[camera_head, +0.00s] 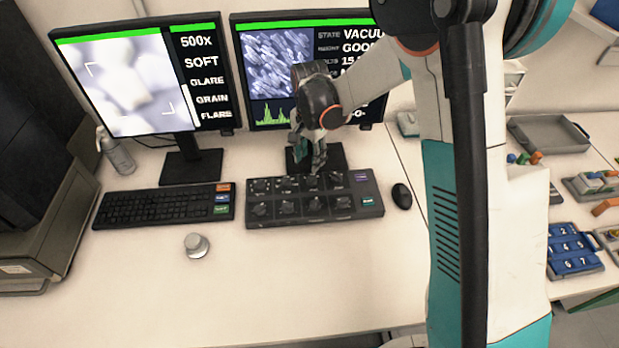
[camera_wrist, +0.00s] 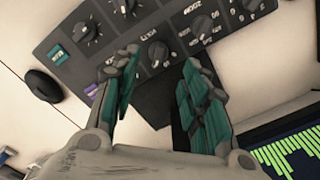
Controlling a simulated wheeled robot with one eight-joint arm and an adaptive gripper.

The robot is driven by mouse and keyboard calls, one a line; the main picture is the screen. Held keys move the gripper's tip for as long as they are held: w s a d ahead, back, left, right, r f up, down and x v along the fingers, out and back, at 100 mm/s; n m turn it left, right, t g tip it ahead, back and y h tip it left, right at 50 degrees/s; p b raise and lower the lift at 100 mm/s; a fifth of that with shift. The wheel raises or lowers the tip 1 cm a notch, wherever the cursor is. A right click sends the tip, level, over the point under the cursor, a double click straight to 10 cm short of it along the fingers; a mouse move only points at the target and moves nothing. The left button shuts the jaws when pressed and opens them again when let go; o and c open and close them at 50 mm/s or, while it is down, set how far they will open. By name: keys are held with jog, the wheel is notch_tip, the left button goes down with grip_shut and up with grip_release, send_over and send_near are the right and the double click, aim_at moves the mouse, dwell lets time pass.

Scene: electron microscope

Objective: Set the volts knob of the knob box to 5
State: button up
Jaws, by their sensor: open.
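The black knob box (camera_head: 314,221) lies on the desk in front of the right monitor, with two rows of knobs. My gripper (camera_head: 309,163) hangs over its back edge, open and pointing down. In the wrist view the teal-padded fingers of my gripper (camera_wrist: 161,62) are apart, and a dark back-row knob (camera_wrist: 158,51) shows between and just beyond their tips. The lettering beside this knob looks like VOLTS but is blurred. I cannot tell its setting or whether a finger touches it. More knobs (camera_wrist: 202,25) sit alongside it.
A keyboard (camera_head: 165,206) lies left of the box and a mouse (camera_head: 402,196) right of it. The right monitor (camera_head: 279,80) stands close behind my gripper. A small round grey object (camera_head: 196,245) stands on the desk front left. The desk before the box is clear.

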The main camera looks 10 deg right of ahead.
aim_at(309, 179)
notch_tip(309, 179, down, 9)
jog(key=shift+r+b, duration=0.1)
jog(key=shift+b, duration=1.05)
jog(key=shift+c, duration=0.2)
jog(key=c, duration=0.9)
